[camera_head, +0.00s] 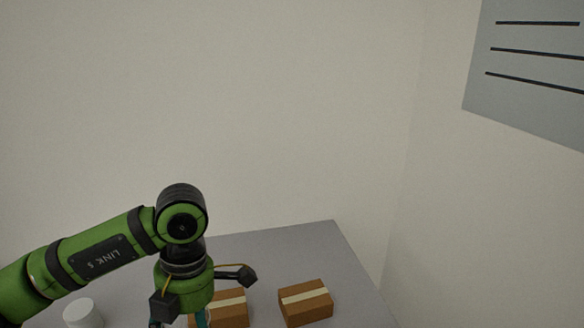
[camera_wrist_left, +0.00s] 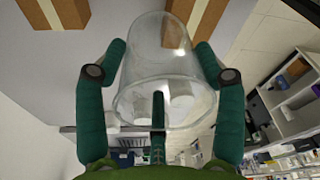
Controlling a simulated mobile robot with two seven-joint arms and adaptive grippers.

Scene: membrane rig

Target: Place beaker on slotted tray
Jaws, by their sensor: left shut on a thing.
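My left gripper (camera_wrist_left: 162,52) is shut on a clear glass beaker (camera_wrist_left: 165,70), with one green finger on each side of it in the left wrist view. The beaker's wide open rim faces the wrist camera. In the head view the left wrist hangs down over the grey table, and the fingers are mostly cut off by the bottom edge. The beaker cannot be made out there. I cannot make out a slotted tray in either view. My right gripper is not in view.
Two brown boxes with pale tape, one right of the wrist (camera_head: 305,302) and one partly behind it (camera_head: 232,308), stand on the grey table (camera_head: 290,245). A white cylinder (camera_head: 82,314) stands at lower left. Shelves (camera_wrist_left: 275,110) show in the left wrist view.

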